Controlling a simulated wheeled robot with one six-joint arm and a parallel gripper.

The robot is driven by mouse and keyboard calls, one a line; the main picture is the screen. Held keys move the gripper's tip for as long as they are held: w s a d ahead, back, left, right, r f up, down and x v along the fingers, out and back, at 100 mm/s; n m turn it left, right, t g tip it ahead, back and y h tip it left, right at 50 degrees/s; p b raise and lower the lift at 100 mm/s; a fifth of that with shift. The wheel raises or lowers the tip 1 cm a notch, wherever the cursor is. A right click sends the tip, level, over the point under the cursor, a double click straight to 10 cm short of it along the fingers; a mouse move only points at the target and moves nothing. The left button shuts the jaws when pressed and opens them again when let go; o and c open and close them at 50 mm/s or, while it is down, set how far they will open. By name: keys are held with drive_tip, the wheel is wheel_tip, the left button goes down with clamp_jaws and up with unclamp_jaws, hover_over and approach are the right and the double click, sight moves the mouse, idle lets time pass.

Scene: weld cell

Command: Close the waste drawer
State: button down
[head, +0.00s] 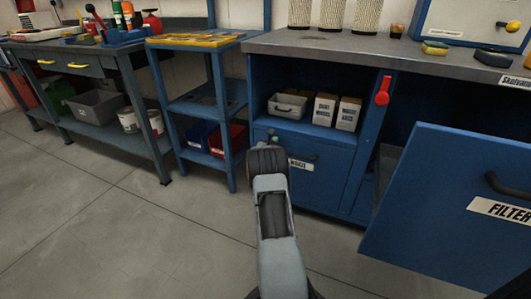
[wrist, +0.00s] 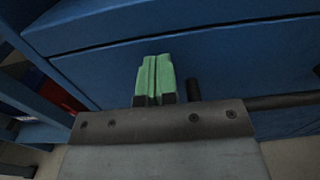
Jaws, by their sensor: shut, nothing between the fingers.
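The waste drawer (head: 325,190) is the blue front low in the workbench, under an open shelf. Its white label is partly hidden by my arm, and a dark bar handle shows beside it. How far the drawer stands out is hard to tell. My gripper (head: 273,138) is in front of the drawer's upper left part, its fingers mostly hidden by my wrist. In the wrist view, the green fingers (wrist: 154,78) are shut and empty, pointing at the blue drawer front (wrist: 230,75). The dark handle (wrist: 285,101) lies to their right, and I cannot tell whether they touch anything.
A blue door labelled FILTER (head: 440,205) stands open at the right. A red handle (head: 383,91) is on the post between. The shelf above holds a grey bin (head: 287,106) and white boxes (head: 335,110). A blue rack (head: 208,105) stands left. Floor at the left front is clear.

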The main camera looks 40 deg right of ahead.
drive_tip(key=p+v, duration=0.4)
drive_tip(key=v, duration=0.9)
drive_tip(key=shift+w+a, duration=0.2)
drive_tip(key=shift+a, duration=0.05)
